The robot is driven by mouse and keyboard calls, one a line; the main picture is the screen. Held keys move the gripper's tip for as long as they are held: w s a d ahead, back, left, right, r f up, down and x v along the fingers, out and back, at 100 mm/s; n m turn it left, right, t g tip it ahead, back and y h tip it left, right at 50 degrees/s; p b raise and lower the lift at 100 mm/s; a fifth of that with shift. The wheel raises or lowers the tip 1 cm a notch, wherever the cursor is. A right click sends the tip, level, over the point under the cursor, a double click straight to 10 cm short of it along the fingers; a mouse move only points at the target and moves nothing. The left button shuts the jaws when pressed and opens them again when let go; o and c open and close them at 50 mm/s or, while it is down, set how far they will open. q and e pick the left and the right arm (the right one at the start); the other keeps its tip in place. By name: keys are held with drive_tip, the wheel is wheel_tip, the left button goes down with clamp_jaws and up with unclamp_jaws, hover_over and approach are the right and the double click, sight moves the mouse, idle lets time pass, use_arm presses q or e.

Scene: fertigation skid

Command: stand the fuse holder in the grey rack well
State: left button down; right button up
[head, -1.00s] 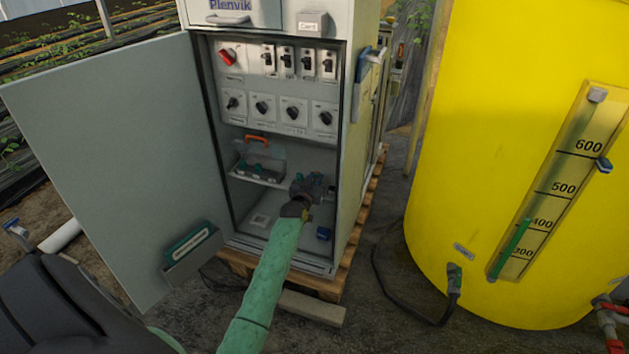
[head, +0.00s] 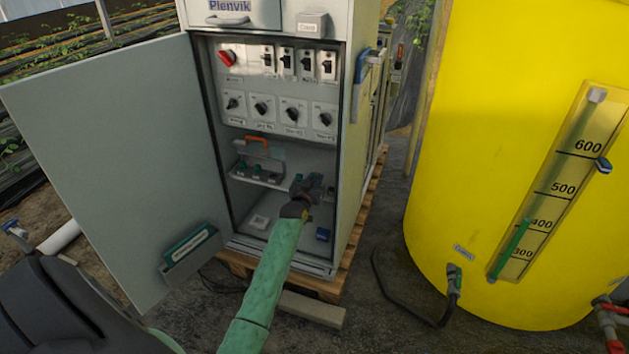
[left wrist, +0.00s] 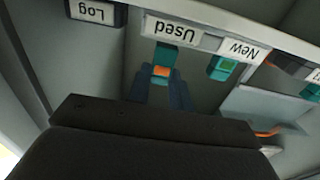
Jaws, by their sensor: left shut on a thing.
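My left gripper (head: 303,188) reaches into the open cabinet, right of the small inner shelf. In the left wrist view its blue-grey fingers (left wrist: 161,88) are shut on the fuse holder (left wrist: 162,68), a small teal piece with an orange band. It shows right beside the "Used" label; I cannot tell whether it touches anything there. A similar teal piece (left wrist: 222,68) stands by the "New" label. The shelf (head: 262,182) carries small green pieces and something with an orange handle (head: 257,140). I cannot pick out the grey rack well for certain. My right gripper is not in view.
The cabinet door (head: 120,160) stands wide open at left. Switches and knobs line the panel above (head: 277,110). A blue item (head: 322,234) and a pale square (head: 259,221) lie on the cabinet floor. A yellow tank (head: 480,180) stands at right.

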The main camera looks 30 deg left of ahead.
use_arm(q)
drive_tip(key=shift+f+b, duration=0.4)
drive_tip(key=shift+f, duration=0.65)
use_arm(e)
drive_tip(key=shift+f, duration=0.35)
use_arm(q)
drive_tip(key=c, duration=1.2)
unclamp_jaws()
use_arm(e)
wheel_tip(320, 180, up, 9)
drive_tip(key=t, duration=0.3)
use_arm(q)
drive_tip(key=p+v, duration=0.1)
drive_tip(key=v, duration=0.6)
drive_tip(key=shift+s+d, duration=0.1)
drive_tip(key=shift+s, duration=0.3)
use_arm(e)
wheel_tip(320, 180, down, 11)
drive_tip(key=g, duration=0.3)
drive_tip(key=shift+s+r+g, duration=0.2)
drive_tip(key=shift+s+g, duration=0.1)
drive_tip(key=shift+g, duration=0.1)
